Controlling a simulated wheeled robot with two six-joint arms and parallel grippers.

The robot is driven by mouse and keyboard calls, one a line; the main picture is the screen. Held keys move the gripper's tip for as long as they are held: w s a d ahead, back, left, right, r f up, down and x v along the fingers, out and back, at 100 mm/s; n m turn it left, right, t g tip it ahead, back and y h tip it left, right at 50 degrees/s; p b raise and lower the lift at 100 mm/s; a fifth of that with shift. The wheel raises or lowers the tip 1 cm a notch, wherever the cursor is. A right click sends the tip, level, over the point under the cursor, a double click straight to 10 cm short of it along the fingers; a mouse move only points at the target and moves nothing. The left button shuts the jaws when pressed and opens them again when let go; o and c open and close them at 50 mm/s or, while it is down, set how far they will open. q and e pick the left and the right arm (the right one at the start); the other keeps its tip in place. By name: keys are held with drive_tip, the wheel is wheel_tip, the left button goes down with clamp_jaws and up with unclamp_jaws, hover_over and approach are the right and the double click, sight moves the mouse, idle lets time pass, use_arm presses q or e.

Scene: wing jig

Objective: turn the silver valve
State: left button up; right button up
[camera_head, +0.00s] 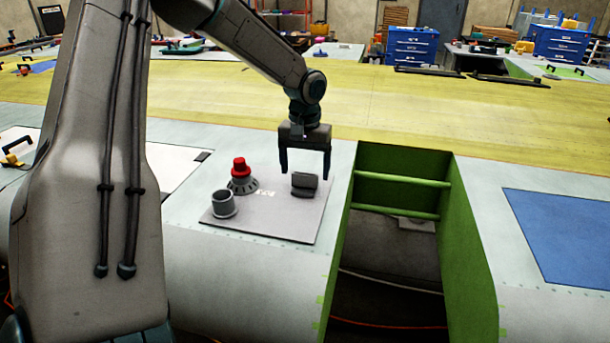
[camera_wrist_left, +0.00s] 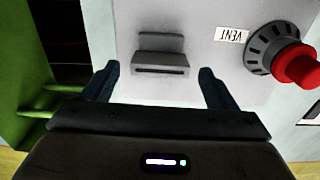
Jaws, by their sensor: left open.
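A light grey panel (camera_head: 265,225) lies on the pale wing surface, carrying several fittings. None is plainly marked as the silver valve. A dark grey cup-shaped cylinder (camera_head: 223,203) stands at its front left. A ribbed grey dial with a red knob (camera_head: 239,170) stands behind it, and shows at the right in the left wrist view (camera_wrist_left: 285,58). A grey block with a raised back (camera_head: 304,185) sits at the panel's right; it also shows in the left wrist view (camera_wrist_left: 160,60). My left gripper (camera_head: 305,173) is open and empty, fingers pointing down, one to each side of this block.
A VENT label (camera_wrist_left: 231,36) lies between block and dial. A green-walled opening (camera_head: 455,230) with crossbars is right of the panel. A blue patch (camera_head: 565,235) lies further right. A yellow surface (camera_head: 420,110) stretches behind. Blue tool chests (camera_head: 411,47) stand at the back.

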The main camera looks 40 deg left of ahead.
sight(305, 174)
use_arm(q)
wheel_tip(305, 174, up, 8)
drive_tip(key=b, duration=0.1)
drive_tip(key=shift+r, duration=0.25)
idle(0.4)
